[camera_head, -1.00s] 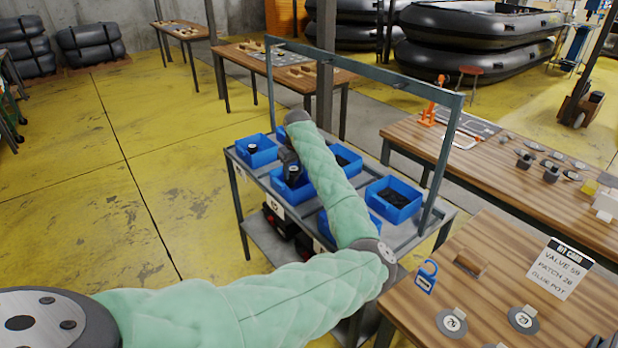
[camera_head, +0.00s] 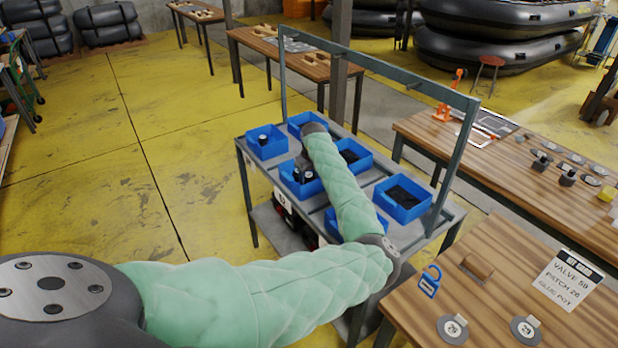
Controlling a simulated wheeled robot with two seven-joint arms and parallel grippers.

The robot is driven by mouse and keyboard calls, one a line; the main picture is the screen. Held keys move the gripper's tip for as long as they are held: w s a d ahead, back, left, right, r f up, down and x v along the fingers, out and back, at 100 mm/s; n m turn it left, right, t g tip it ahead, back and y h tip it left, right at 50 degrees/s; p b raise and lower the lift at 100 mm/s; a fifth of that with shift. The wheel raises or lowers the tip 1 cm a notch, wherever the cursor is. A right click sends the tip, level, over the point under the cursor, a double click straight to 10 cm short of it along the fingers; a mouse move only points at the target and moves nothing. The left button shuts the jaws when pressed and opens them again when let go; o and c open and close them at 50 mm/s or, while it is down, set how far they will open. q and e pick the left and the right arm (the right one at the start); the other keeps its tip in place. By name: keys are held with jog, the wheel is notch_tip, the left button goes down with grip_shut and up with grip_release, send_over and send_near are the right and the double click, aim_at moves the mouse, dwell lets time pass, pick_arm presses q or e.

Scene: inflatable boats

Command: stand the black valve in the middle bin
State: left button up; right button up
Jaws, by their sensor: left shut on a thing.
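The cart's front row holds a blue middle bin (camera_head: 288,182), with dark upright pieces inside it. My left gripper (camera_head: 304,166) points down into this bin, below the grey wrist at the end of my green-sleeved arm. It is shut on a small dark piece, the black valve (camera_head: 308,176), low inside the bin. The fingers and valve are small and dark, so I cannot tell whether the valve touches the bin floor. Another black valve (camera_head: 263,139) stands in the left front bin (camera_head: 270,151). My right gripper is out of view.
The grey cart (camera_head: 243,147) has a tall frame (camera_head: 370,65) over its back. Other blue bins (camera_head: 405,214) sit behind and to the right, one partly hidden by my arm. A wooden table (camera_head: 500,270) with a sign and round tags stands close at right.

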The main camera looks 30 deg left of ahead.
pick_arm(q)
notch_tip(320, 180, down, 2)
jog(key=shift+w, duration=0.15)
jog(key=shift+r, duration=0.1)
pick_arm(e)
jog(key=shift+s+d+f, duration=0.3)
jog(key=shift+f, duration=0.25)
pick_arm(q)
jog(key=o, duration=1)
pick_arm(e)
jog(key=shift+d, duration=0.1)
